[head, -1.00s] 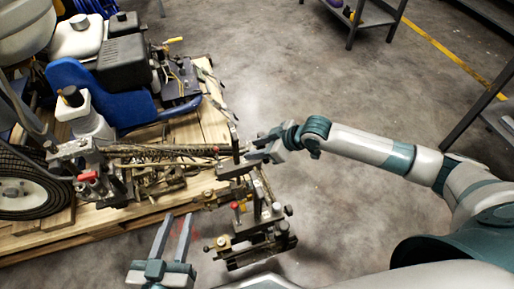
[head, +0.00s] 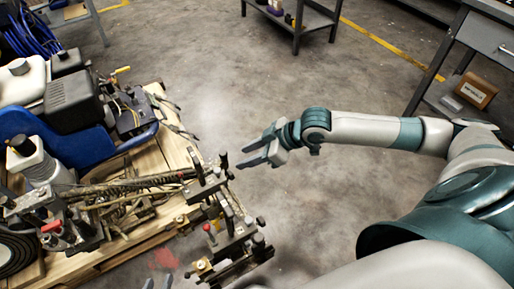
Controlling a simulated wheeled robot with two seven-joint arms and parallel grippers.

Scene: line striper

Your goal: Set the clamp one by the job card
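The line striper's clamp assembly (head: 208,187) stands at the right end of the pallet, with dark bars, upright posts and knobs. A lower clamp bracket (head: 232,262) with a red-topped lever (head: 208,229) and black knobs sits nearer me. I cannot tell which clamp is number one, and no job card is readable. My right gripper (head: 247,158) is just right of the upper clamp bar, empty, with its fingers apart.
The striper's blue body (head: 75,150) and hoses lie on a wooden pallet (head: 165,140) at left. A grey shelf cart (head: 300,22) stands at the back. A grey workbench (head: 490,45) at right has a labelled cardboard box (head: 475,90) on its lower shelf. The floor between is clear.

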